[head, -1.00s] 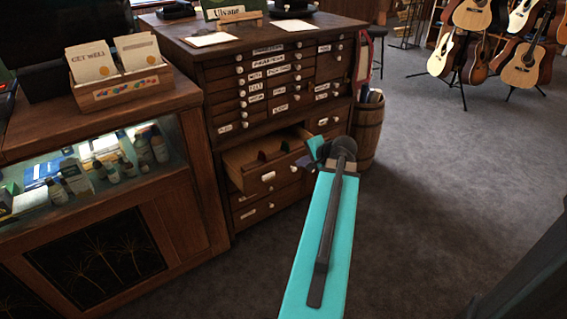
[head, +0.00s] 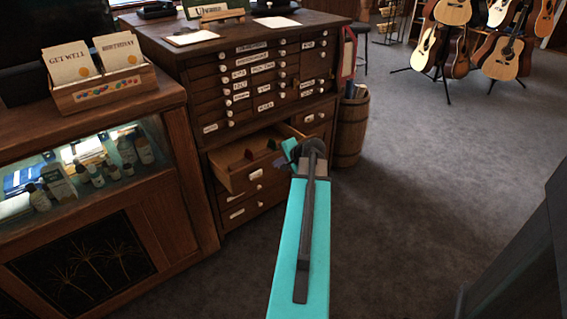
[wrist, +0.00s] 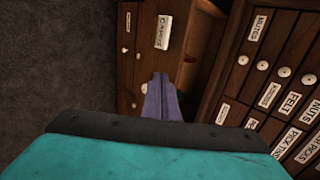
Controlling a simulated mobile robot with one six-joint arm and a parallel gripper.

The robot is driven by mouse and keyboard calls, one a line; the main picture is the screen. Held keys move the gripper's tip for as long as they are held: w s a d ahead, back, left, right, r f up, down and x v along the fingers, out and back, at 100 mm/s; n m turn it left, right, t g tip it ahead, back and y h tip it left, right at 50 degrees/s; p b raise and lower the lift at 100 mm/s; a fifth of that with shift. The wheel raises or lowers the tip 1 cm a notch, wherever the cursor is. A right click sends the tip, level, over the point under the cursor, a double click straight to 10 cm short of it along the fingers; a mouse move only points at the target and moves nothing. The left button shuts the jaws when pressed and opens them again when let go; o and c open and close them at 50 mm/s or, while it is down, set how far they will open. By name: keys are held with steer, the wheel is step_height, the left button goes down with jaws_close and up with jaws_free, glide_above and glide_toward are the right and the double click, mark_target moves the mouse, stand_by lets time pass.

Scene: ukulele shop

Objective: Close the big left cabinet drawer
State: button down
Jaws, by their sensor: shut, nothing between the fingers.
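The big left drawer (head: 248,181) of the wooden cabinet (head: 193,80) is pulled out, with a few small dark and reddish items inside. It also shows in the wrist view, where its front (wrist: 160,45) carries a white label holder. My gripper (wrist: 162,82) is shut and empty, its purple-grey fingers together, and looks very close to the drawer front. I cannot tell whether they touch.
A glass display counter (head: 87,170) with a card box (head: 100,82) stands at the left. A wooden barrel (head: 352,130) stands right of the cabinet. Guitars on stands (head: 507,58) are at the back right. The carpeted floor (head: 430,170) in between is clear.

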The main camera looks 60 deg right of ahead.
mark_target(266, 160)
steer(key=shift+w+d+f, duration=0.2)
steer(key=shift+w+d, duration=0.05)
steer(key=shift+w, duration=0.6)
steer(key=shift+w+d+f, duration=0.2)
steer(key=shift+w+d, duration=0.1)
steer(key=shift+w, duration=0.55)
steer(key=shift+w+d+f, duration=0.2)
steer(key=shift+w+d, duration=0.05)
steer(key=shift+w, duration=0.6)
steer(key=shift+d, duration=0.15)
